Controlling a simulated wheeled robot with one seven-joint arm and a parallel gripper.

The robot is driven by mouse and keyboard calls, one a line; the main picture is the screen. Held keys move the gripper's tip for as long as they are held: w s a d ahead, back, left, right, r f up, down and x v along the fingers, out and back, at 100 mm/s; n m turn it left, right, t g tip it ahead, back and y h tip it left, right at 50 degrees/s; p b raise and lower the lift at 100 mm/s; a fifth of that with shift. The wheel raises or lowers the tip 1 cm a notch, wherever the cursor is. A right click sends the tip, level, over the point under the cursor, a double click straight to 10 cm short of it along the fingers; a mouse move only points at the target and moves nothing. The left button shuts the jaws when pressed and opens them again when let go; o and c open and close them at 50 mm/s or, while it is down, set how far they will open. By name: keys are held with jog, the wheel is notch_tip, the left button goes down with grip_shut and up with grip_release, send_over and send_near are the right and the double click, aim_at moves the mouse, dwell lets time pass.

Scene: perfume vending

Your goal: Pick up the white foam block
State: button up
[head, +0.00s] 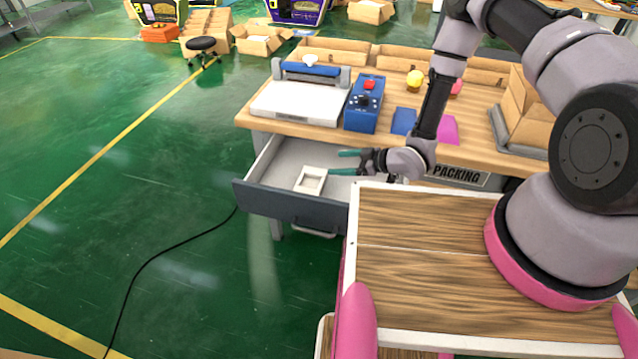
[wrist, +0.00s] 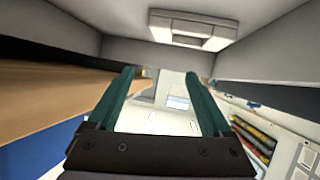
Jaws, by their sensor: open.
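The white foam block (head: 311,182), squarish with a recess in its top, lies in the open drawer (head: 290,207) of the packing table. In the wrist view the block (wrist: 190,28) shows at the top, beyond and above the fingertips in the picture. My gripper (head: 338,162) reaches over the drawer from the right, its teal fingers pointing left. The gripper (wrist: 160,74) is open, with nothing between its fingers. In the head view the fingertips are just right of and above the block, apparently apart from it. Their exact height over it is hard to tell.
The drawer walls and front panel surround the block. The table (head: 262,118) edge overhangs behind, carrying a white sealing device (head: 300,100), a blue control box (head: 364,105) and cartons. A black cable (head: 165,250) runs over the green floor.

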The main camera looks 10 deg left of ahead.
aim_at(318, 172)
jog(key=shift+s+d+f+m+h, duration=0.2)
jog(key=shift+s+d+f, duration=0.1)
jog(key=shift+f, duration=0.15)
jog(key=shift+s+d+f+m+h, duration=0.1)
jog(key=shift+s+d+f+m, duration=0.15)
jog(key=shift+f, duration=0.2)
jog(key=shift+w+f, duration=0.1)
jog(key=shift+f, duration=0.3)
jog(key=x, duration=0.4)
jog(key=shift+w+f, duration=0.15)
jog(key=shift+f, duration=0.05)
jog(key=shift+w+x, duration=0.15)
jog(key=shift+x, duration=1.2)
jog(key=shift+w+x, duration=0.1)
jog(key=shift+x, duration=1.3)
jog(key=shift+r, duration=0.1)
grip_shut()
